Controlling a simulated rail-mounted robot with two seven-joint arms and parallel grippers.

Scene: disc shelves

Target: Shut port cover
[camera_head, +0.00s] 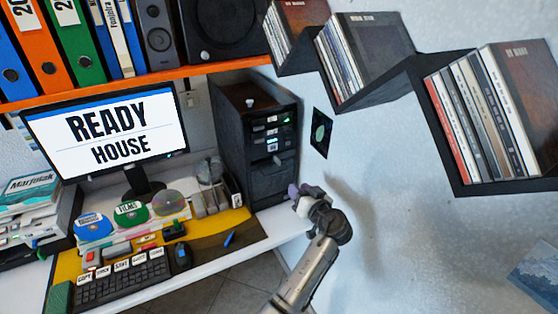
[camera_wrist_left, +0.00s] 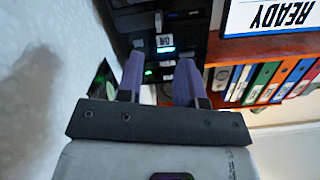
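My left gripper (camera_head: 297,193) is in front of the tower's lower right side, near the desk edge. In the left wrist view its two purple fingers (camera_wrist_left: 158,72) are apart with nothing between them, pointing at the tower front (camera_wrist_left: 165,45). The port cover is not clearly distinguishable. My right gripper is not in view.
A monitor (camera_head: 105,130), keyboard (camera_head: 110,285) and several discs fill the desk left of the tower. Black wall shelves (camera_head: 400,85) with disc cases hang at upper right. The wall below them is mostly clear.

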